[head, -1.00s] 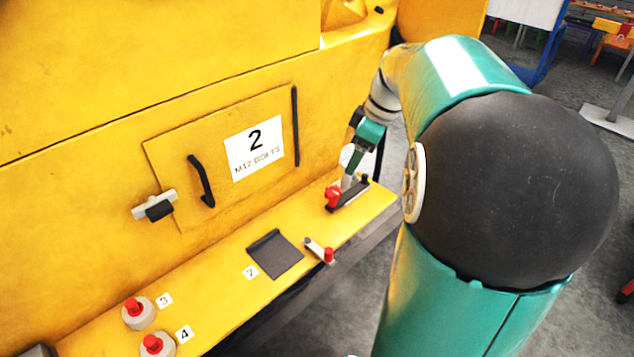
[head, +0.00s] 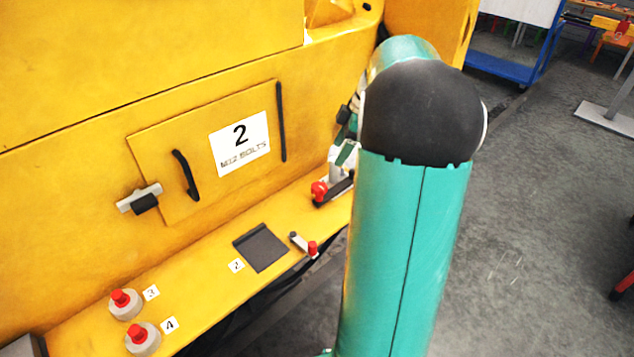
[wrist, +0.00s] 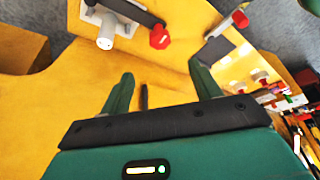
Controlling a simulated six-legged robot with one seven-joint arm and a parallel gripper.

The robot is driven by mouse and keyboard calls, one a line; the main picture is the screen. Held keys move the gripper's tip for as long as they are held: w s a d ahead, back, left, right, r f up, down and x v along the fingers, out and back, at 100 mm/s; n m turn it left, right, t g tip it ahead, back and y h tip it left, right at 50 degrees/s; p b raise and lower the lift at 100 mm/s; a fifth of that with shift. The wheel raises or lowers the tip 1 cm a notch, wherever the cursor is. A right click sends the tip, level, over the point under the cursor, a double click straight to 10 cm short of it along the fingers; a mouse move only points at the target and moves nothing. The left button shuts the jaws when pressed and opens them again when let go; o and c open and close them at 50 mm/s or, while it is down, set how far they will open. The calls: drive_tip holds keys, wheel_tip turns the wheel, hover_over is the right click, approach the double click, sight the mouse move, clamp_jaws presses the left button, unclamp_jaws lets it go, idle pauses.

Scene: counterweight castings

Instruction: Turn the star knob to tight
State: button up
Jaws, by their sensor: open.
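A red faceted knob (head: 319,190) sits by a dark bar at the far right end of the yellow ledge. I take it for the star knob, but its shape is too small to be sure. It also shows at the top of the wrist view (wrist: 159,37), beside a dark bar and a pale cylinder (wrist: 106,38). My gripper (wrist: 162,85) is open, with nothing between its fingers. In the wrist view the knob lies beyond the fingertips, apart from them. In the head view my gripper (head: 347,152) is just above the knob's fixture, partly hidden by my arm.
A small lever with a red end (head: 312,248) and a dark plate (head: 261,247) are on the ledge (head: 200,280). Red-topped round parts labelled 3 (head: 125,304) and 4 (head: 142,338) stand at left. A panel door (head: 180,145) with a black handle and latch is behind.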

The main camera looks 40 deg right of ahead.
sight(319, 186)
drive_tip(key=x, duration=1.3)
drive_tip(key=shift+s+d, duration=0.1)
drive_tip(key=shift+d, duration=0.05)
drive_tip(key=shift+c, duration=0.2)
drive_tip(key=c, duration=0.9)
